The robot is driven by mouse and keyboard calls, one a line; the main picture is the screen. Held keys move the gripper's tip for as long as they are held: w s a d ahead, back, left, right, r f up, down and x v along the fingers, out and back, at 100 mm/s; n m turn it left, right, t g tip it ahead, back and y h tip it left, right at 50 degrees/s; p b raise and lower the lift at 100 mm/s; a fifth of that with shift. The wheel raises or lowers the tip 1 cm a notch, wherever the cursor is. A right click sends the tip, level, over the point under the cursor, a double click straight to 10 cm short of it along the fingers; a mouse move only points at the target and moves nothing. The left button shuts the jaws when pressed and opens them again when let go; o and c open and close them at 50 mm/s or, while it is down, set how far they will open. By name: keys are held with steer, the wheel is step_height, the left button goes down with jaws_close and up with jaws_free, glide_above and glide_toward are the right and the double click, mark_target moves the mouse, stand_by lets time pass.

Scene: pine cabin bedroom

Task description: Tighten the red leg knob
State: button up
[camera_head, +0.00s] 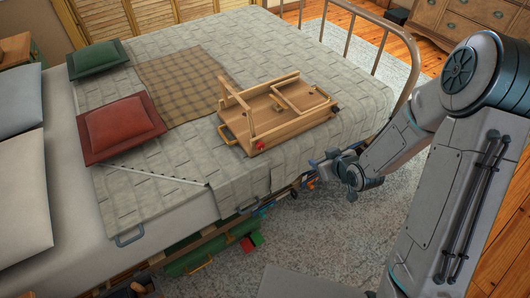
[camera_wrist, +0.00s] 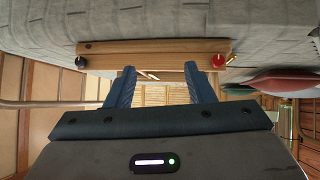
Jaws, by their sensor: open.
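A wooden folding tray table (camera_head: 290,118) lies on the bed near its edge, with its leg frames uppermost. The red leg knob (camera_head: 260,146) is on its near side, toward the bed edge. In the wrist view the red knob (camera_wrist: 218,60) shows at the right end of a wooden rail (camera_wrist: 150,47), and a black knob (camera_wrist: 81,62) at the left end. My gripper (camera_head: 319,166) is beside the bed edge, right of the red knob and apart from it. In the wrist view its blue fingers (camera_wrist: 159,70) are spread and empty, pointing toward the rail between the knobs.
The bed (camera_head: 175,215) carries a green cushion (camera_head: 97,58), a red cushion (camera_head: 120,127) and a brown checked blanket (camera_head: 185,82). A metal bed frame rail (camera_head: 414,75) rises at the right. Several items sit under the bed. Grey rug (camera_head: 310,235) lies beside it.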

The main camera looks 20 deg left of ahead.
steer(key=s+a+f+t+y+b, duration=0.1)
steer(key=s+a+f+y+b, duration=0.1)
steer(key=a+f+y, duration=0.35)
steer(key=m+t+y, duration=0.2)
steer(key=t, duration=0.1)
glide_toward(262, 148)
steer(key=b+x, duration=0.1)
steer(key=x, duration=0.7)
steer(key=shift+a+r, duration=0.2)
steer(key=c, duration=1)
